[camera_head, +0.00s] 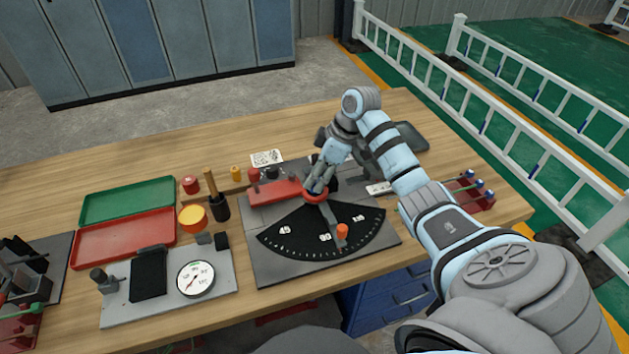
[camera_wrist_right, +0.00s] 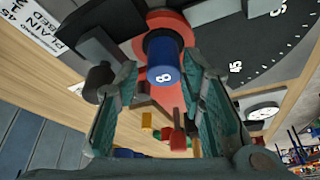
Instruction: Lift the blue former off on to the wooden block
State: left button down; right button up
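The blue former (camera_wrist_right: 165,68), a short cylinder marked 8, stands on the red round part of the bending plate in the right wrist view. My right gripper (camera_wrist_right: 160,85) is open, with a finger on each side of the former and a visible gap to each. In the head view the right gripper (camera_head: 318,187) is over the red hub (camera_head: 316,197) of the angle plate and hides the former. My left gripper is not in view.
The grey bending plate (camera_head: 285,272) has a black angle scale and an orange-knobbed lever (camera_head: 342,231). A mallet (camera_head: 213,190) stands left of it. Green (camera_head: 128,202) and red (camera_head: 125,238) trays and a dial gauge (camera_head: 196,279) are at left.

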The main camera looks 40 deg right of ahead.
jog(key=shift+a+f, duration=0.3)
jog(key=shift+f, duration=0.4)
jog(key=shift+r, duration=0.1)
jog(key=shift+c, duration=0.6)
grip_shut()
